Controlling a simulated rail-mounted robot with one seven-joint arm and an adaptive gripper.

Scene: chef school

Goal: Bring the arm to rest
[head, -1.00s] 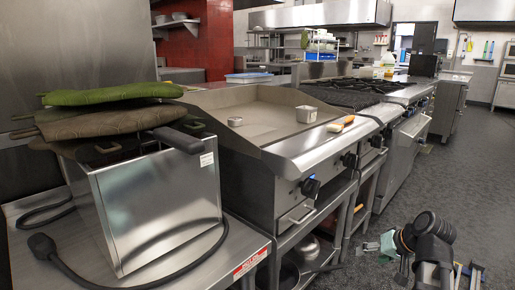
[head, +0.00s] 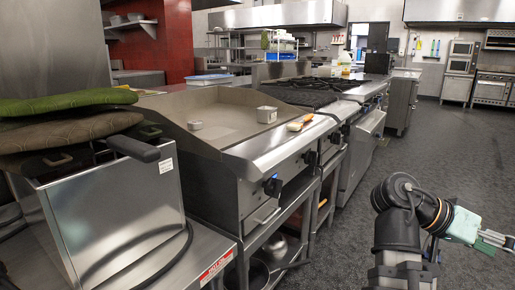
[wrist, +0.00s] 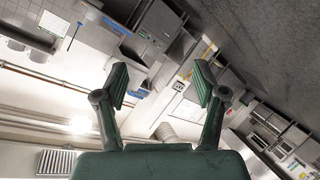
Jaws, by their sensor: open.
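My gripper (head: 497,240) is at the right edge of the head view, held out to the right over the open floor, with its teal body and part of its fingers showing. My dark arm is bent beside it. In the wrist view my gripper (wrist: 162,82) has its two fingers spread wide apart. Nothing is between them, and only the distant room shows beyond.
A flat griddle (head: 228,128) carries small metal containers (head: 267,114) and an orange-tipped utensil (head: 300,123). The grey floor (head: 455,135) at right is clear around my arm.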

